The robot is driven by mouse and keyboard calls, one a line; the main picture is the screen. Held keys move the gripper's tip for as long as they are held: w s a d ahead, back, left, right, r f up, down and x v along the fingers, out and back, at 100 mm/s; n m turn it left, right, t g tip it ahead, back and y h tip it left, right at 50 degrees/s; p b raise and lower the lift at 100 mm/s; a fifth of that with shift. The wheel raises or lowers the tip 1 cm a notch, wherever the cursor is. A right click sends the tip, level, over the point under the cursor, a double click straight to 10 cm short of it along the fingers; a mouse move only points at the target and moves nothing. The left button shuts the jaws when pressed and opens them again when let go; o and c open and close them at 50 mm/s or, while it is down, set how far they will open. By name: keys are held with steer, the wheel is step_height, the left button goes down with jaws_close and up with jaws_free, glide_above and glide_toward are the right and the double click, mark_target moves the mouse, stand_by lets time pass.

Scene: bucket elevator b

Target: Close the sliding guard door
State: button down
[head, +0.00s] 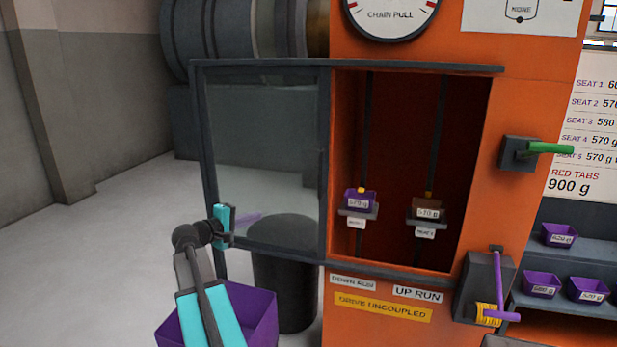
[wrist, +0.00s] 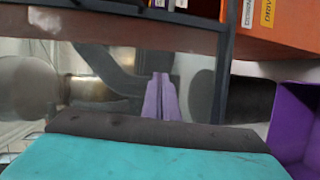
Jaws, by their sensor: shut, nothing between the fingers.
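The sliding guard door (head: 265,120) is a clear pane in a dark grey frame. It stands to the left of the opening (head: 400,140) in the orange elevator housing, leaving the opening uncovered. My gripper (head: 252,219) is at the lower left of the door, across its left upright in the head view. Its purple fingers look faint there, and I cannot tell whether they touch the frame. In the wrist view the fingers (wrist: 160,90) are together and empty, with a dark frame post (wrist: 224,70) to their right.
Two small buckets (head: 359,200) (head: 428,208) hang inside the opening. A green-handled lever (head: 548,148) and a purple crank (head: 500,285) are on the housing's right side. A dark drum (head: 285,290) stands below the door. Open floor (head: 80,270) lies to the left.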

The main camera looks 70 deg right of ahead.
steer(key=s+d+r+g, duration=0.1)
steer(key=s+d+r, duration=0.1)
steer(key=r, duration=0.3)
steer(key=s+d+r+m+g+h, duration=0.1)
steer(key=s+d+r, duration=0.1)
steer(key=s+r, duration=0.2)
step_height(320, 180, up, 2)
steer(key=shift+s+d+r, duration=0.15)
steer(key=shift+d+r, duration=0.05)
steer(key=shift+r, duration=0.05)
steer(key=shift+d, duration=0.1)
steer(key=p, duration=0.4)
glide_toward(308, 175)
step_height(308, 175, up, 2)
steer(key=s+d, duration=0.2)
steer(key=d, duration=0.1)
steer(key=s+p, duration=0.1)
steer(key=s, duration=0.2)
steer(key=s+p, duration=0.1)
steer(key=shift+s+a+r+p, duration=0.2)
steer(key=shift+a+p, duration=0.1)
steer(key=shift+s, duration=0.1)
